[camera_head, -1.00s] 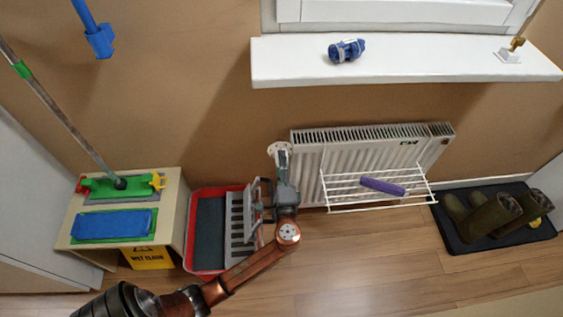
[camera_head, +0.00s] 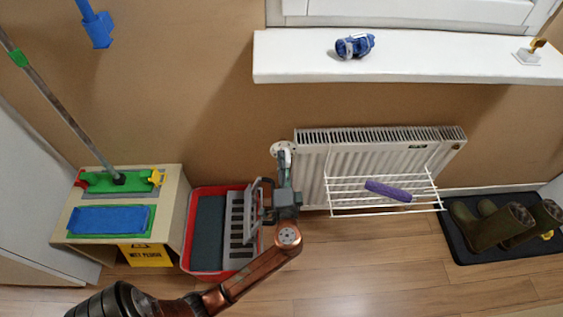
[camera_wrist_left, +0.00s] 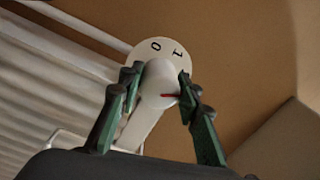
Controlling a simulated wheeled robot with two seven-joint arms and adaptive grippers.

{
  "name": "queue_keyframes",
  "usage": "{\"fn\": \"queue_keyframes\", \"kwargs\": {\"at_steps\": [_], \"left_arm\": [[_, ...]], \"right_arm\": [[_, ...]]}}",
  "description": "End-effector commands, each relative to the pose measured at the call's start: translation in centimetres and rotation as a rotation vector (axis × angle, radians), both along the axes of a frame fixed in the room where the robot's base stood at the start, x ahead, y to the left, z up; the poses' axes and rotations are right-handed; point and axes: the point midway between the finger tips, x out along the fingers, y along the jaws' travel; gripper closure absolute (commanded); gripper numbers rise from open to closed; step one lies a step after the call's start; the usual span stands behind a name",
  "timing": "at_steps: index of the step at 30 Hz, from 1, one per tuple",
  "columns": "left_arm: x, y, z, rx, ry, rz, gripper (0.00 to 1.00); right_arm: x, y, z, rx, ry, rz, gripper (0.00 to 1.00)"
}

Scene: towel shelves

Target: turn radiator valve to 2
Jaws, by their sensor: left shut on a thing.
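The radiator valve shows in the left wrist view as a white knob (camera_wrist_left: 160,84) with a red mark on its right side. Behind it is a pale round dial plate (camera_wrist_left: 148,49) with the digits 0 and 1 showing; the rest of the dial is hidden. In the head view the dial plate (camera_head: 277,149) is at the radiator's upper left corner. My left gripper (camera_head: 284,165) is at the valve. In the left wrist view its green fingers (camera_wrist_left: 160,92) are on both sides of the knob, shut on it. My right gripper is not in view.
The white radiator (camera_head: 380,155) carries a wire rack (camera_head: 345,183) with a purple roll (camera_head: 388,190). A red tray (camera_head: 203,188) with a grey grate stands left of the gripper. Boots on a dark mat (camera_head: 462,250) are at the right. The windowsill (camera_head: 430,68) is above.

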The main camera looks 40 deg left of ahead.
Motion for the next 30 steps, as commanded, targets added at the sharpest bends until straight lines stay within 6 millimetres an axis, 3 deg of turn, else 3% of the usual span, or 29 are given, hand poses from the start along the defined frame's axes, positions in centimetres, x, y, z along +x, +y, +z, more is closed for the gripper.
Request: {"fn": "queue_keyframes", "kwargs": {"at_steps": [5,6,12,23,30], "left_arm": [[-0.2,0.5,0.2,0.003,-0.002,0.01,0.93],[-0.2,0.5,0.2,0.004,-0.003,0.01,0.66],[0.0,0.2,0.2,0.003,-0.001,0.005,0.52],[-0.2,-0.3,0.0,0.001,0.0,0.0,0.51],[-2.7,-3.2,-0.2,-0.001,0.001,0.0,0.51]], "right_arm": [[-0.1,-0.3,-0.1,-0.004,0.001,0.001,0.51],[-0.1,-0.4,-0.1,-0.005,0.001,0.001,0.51],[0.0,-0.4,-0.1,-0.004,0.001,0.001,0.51],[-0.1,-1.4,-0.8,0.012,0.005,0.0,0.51],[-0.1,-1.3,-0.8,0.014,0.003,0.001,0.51]]}}
